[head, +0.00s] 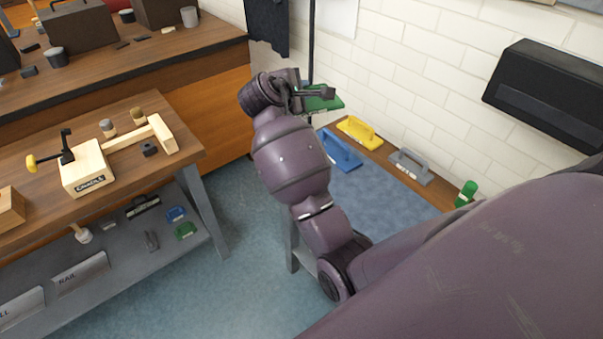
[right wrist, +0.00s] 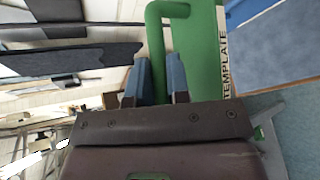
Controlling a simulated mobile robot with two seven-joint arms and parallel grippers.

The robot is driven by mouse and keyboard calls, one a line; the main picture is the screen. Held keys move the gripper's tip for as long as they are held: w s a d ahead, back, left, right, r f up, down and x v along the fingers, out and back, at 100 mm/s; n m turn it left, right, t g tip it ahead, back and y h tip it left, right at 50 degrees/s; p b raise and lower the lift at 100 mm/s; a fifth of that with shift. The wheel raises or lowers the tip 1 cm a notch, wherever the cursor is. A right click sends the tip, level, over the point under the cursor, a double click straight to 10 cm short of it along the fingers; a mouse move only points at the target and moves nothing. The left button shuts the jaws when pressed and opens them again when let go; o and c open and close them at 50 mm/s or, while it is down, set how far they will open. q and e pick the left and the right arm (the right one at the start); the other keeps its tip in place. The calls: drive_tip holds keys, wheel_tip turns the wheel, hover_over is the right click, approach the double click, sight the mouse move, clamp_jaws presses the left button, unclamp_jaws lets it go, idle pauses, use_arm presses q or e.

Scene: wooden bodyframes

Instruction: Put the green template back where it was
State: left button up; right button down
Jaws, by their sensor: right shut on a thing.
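The green template (head: 324,103) is raised above the far left end of the small table at the wall. My right gripper (head: 312,93) is at its handle. In the right wrist view, the fingers (right wrist: 155,78) are closed at the green handle, and the green plate (right wrist: 205,45) carries the word TEMPLATE along its edge. A blue template (head: 340,149), a yellow one (head: 359,132) and a grey one (head: 410,166) lie below on the table. My left gripper is not in the head view.
A small green object (head: 466,193) stands at the table's right end. The table's blue-grey top (head: 385,193) is clear in front of the templates. A wooden workbench (head: 50,150) with tools stands left. A black box (head: 550,92) is mounted on the brick wall.

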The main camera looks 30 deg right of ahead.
drive_tip(key=shift+w+f+m+g, duration=0.1)
drive_tip(key=shift+f+m+g, duration=0.05)
drive_tip(key=shift+m+g, duration=0.25)
drive_tip(key=shift+f, duration=0.3)
drive_tip(key=shift+f+b, duration=1.45)
drive_tip(key=shift+f, duration=8.2)
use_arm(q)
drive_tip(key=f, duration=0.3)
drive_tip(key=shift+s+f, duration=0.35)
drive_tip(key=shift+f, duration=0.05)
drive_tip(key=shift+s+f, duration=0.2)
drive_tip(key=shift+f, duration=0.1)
use_arm(e)
drive_tip(key=shift+f, duration=0.45)
drive_tip(key=c, duration=1.5)
unclamp_jaws()
drive_tip(key=shift+f, duration=0.15)
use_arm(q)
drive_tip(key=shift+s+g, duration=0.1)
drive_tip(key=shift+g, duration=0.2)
use_arm(e)
drive_tip(key=o, duration=0.4)
